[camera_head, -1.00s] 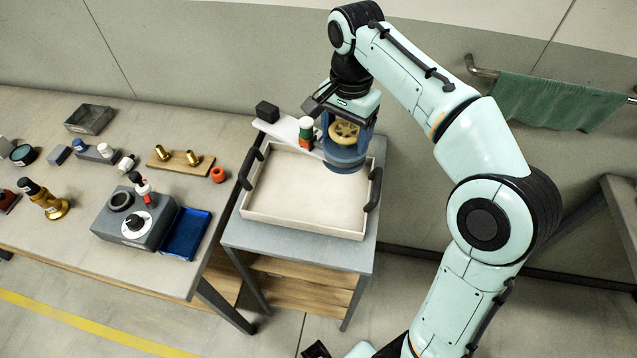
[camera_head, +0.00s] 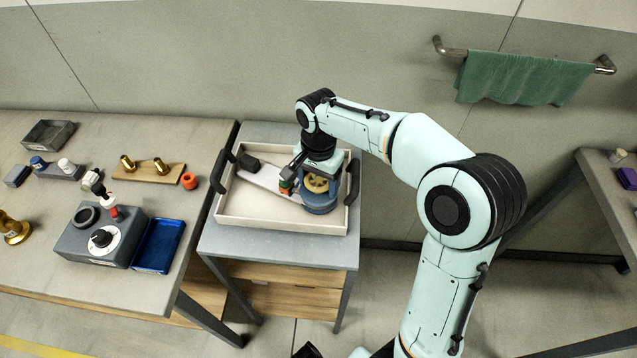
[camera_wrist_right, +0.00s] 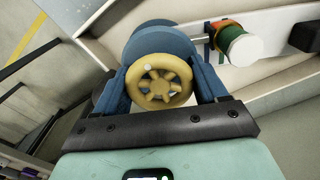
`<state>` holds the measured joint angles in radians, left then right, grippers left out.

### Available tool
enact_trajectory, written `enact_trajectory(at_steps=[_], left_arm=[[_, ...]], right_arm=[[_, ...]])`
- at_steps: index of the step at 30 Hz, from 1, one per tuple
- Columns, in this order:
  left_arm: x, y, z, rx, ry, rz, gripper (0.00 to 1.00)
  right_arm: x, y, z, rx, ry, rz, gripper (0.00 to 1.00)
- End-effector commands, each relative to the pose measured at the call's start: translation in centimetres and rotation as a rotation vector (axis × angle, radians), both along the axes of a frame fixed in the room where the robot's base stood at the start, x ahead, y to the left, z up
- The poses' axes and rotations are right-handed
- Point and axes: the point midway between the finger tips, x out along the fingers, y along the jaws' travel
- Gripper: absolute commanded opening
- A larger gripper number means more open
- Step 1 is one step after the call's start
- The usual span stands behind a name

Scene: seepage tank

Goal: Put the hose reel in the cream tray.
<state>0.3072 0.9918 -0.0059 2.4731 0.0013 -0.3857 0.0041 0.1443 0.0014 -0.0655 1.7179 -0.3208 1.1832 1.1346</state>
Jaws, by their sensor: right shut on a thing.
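The hose reel (camera_head: 320,203) has a blue drum and a yellow spoked wheel. A pale arm (camera_head: 268,181) with a black block (camera_head: 249,162) at its far end and a green, orange and white fitting reaches left from it. My right gripper (camera_head: 317,182) is shut on the reel from above, inside the cream tray (camera_head: 283,224). I cannot tell whether the reel touches the tray floor. The right wrist view shows the yellow wheel (camera_wrist_right: 160,82) between the gripper's sides, the blue drum behind it and the fitting (camera_wrist_right: 238,43) at the right. My left gripper is not in view.
The tray has dark side handles and stands on a grey cart (camera_head: 275,249). The left bench holds a grey device (camera_head: 100,237), a blue tray (camera_head: 158,246) and brass pieces on a wooden board (camera_head: 146,173). A green towel (camera_head: 523,78) hangs on a wall rail.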

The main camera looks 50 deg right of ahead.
Motion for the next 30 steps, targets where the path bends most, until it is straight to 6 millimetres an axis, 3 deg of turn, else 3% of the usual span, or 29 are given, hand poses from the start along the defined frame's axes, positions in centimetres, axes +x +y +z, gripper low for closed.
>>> enact_trajectory(at_steps=[14, 15, 17, 26, 30], left_arm=[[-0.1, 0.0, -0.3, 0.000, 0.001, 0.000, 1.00], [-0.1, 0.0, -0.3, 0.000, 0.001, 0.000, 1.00], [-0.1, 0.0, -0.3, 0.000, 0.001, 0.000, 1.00], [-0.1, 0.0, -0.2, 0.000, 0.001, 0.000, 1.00], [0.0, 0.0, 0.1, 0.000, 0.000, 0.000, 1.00]], right_arm=[[0.0, 0.0, -1.0, -0.001, -0.004, -0.001, 0.00], [0.0, 0.0, -1.0, -0.001, -0.001, -0.001, 0.82], [0.0, 0.0, -1.0, -0.001, 0.000, -0.001, 0.98], [0.0, 0.0, -0.9, -0.001, -0.001, -0.001, 0.98], [0.1, 0.0, 0.4, -0.001, -0.003, 0.000, 0.98]])
